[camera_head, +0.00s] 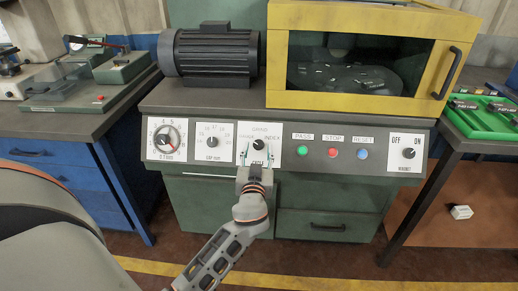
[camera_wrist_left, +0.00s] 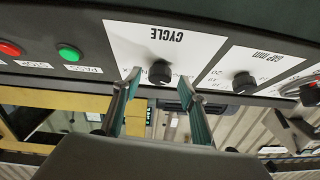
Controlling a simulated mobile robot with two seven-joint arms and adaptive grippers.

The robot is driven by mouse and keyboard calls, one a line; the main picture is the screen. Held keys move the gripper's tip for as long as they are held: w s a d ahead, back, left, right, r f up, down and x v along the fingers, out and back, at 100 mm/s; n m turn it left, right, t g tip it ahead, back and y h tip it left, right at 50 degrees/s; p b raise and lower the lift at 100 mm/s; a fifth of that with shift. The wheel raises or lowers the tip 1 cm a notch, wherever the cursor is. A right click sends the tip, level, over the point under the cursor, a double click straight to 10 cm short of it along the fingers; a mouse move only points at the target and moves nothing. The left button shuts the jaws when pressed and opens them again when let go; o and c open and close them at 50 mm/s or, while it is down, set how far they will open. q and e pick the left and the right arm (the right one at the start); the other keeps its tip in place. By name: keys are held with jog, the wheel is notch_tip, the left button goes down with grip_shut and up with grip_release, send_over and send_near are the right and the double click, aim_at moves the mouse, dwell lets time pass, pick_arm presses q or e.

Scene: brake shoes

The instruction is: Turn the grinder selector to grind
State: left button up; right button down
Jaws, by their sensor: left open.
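The grinder selector (camera_head: 259,145) is a black round knob on a white CYCLE label plate in the middle of the sloped control panel. In the left wrist view the knob (camera_wrist_left: 159,73) shows upside down, with a light pointer mark on it. My left gripper (camera_head: 258,158) is open in front of the plate, its fingers to either side of and just below the knob in the head view. In the left wrist view the two fingertips (camera_wrist_left: 160,76) flank the knob with gaps, not visibly touching it. My fingers and hand hide part of the label. My right gripper is out of view.
The panel also has a dial (camera_head: 167,139), a gap knob (camera_head: 212,141), green (camera_head: 303,150), red (camera_head: 333,152) and blue (camera_head: 362,154) buttons, and a magnet switch (camera_head: 408,153). A motor (camera_head: 210,55) and yellow-framed enclosure (camera_head: 368,15) stand above. Side benches hold equipment.

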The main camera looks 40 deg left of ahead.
pick_arm(q)
jog(key=shift+w+a, duration=0.35)
jog(key=shift+w, duration=0.2)
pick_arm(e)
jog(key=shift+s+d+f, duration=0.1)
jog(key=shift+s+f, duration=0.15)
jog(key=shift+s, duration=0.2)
